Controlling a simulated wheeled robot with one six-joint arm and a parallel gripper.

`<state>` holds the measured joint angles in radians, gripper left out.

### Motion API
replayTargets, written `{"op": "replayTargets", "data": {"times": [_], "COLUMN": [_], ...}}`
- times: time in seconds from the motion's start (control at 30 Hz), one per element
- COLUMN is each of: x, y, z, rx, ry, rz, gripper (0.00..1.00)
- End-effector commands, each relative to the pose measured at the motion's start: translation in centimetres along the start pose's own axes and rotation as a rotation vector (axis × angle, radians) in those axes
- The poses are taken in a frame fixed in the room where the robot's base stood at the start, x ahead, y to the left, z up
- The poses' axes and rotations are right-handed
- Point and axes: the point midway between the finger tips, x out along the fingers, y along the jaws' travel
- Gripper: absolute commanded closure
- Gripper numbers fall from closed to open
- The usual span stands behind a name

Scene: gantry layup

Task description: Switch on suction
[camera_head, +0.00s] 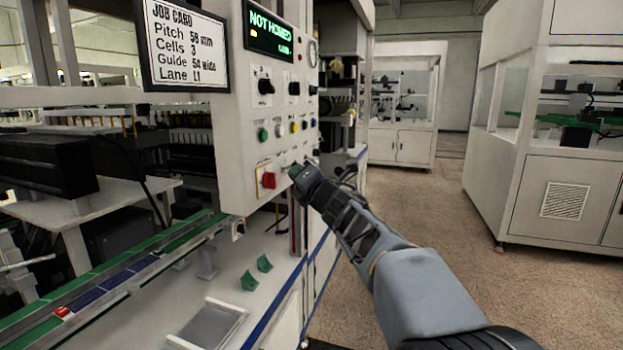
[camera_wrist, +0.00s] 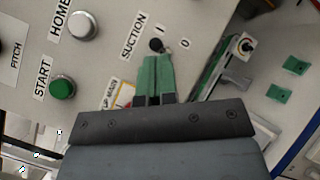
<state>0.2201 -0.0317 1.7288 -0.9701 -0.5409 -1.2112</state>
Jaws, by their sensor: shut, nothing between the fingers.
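The suction switch (camera_wrist: 156,45) is a small black toggle with a pale tip, labelled SUCTION, with I and 0 marks beside it in the wrist view. Its tip seems to lean toward the 0 side, but it is too small to be sure. My gripper (camera_wrist: 158,60) is shut and empty, its green fingertips right at the switch; I cannot tell whether they touch it. In the head view my gripper (camera_head: 296,171) is at the lower right of the white control panel (camera_head: 235,150), and hides the switch there.
A red main switch (camera_head: 268,180) is left of my gripper. The green START button (camera_wrist: 62,88) and white HOME button (camera_wrist: 83,25) are nearby. The display (camera_head: 270,33) reads NOT HOMED. Green blocks (camera_head: 257,272) lie on the bench below. Open floor (camera_head: 420,210) lies right.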

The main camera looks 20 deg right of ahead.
Motion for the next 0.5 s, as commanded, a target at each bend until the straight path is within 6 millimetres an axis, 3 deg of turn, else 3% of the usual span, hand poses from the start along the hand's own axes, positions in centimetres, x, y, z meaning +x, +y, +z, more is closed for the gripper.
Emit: {"op": "replayTargets", "data": {"times": [0.23,0.47,0.5], "x": [-0.4,-2.2,-2.8], "y": [-0.4,-0.7,-0.1], "z": [-0.4,-3.5,-3.3], "rx": [0.0,0.002,0.002], "ry": [-0.003,0.007,0.005], "rz": [0.0,0.008,0.006], "gripper": [1.0,1.0,1.0]}}
